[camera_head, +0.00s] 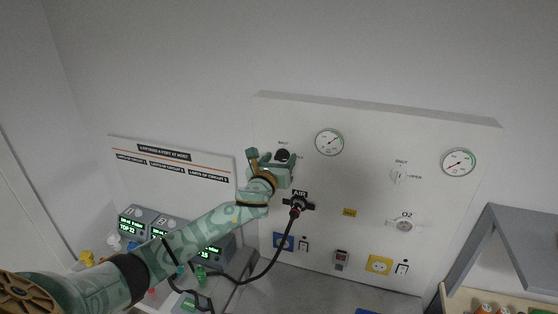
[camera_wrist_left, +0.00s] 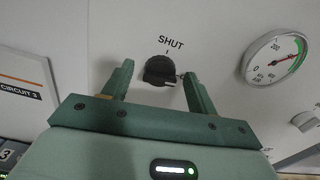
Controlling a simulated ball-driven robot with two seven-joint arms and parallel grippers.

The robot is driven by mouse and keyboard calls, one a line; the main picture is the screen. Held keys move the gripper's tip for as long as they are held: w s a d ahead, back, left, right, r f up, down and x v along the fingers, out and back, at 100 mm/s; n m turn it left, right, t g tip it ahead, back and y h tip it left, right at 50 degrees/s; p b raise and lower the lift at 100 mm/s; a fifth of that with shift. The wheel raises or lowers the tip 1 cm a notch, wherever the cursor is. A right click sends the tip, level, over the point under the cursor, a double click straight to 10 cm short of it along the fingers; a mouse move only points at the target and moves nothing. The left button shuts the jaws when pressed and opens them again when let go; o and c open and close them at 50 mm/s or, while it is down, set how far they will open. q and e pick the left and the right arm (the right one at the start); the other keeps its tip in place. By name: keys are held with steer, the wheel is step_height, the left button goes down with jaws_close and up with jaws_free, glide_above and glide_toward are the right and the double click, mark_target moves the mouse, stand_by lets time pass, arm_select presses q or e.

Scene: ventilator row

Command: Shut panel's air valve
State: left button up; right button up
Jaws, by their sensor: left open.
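The panel's air valve is a black knob (camera_wrist_left: 160,70) under the word SHUT and a small tick mark in the left wrist view. Its grip bar looks to lie sideways rather than up at the tick. In the head view the knob (camera_head: 282,154) shows above the AIR outlet (camera_head: 300,203), partly hidden by my gripper. My left gripper (camera_head: 272,158) is open in front of the panel (camera_head: 350,112). In the left wrist view its fingers (camera_wrist_left: 158,74) stand on either side of the knob; I cannot tell whether they touch it. My right gripper is not in view.
A pressure gauge (camera_head: 329,142) sits right of the air knob. Further right are a pale O2 knob (camera_head: 397,176), a second gauge (camera_head: 459,162) and the O2 outlet (camera_head: 404,224). A black hose (camera_head: 270,262) hangs from the AIR outlet. Ventilator screens (camera_head: 132,226) stand lower left.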

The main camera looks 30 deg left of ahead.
arm_select(q)
steer(key=c, duration=1)
steer(key=shift+n, duration=0.4)
steer(key=n, duration=0.3)
steer(key=shift+s, duration=0.1)
steer(key=n, duration=0.5)
steer(key=shift+a+p, duration=0.1)
steer(key=shift+p, duration=0.3)
steer(key=n, duration=0.4)
steer(key=shift+f+n+p, duration=0.15)
steer(key=shift+n+p, duration=0.3)
steer(key=shift+n, duration=1.65)
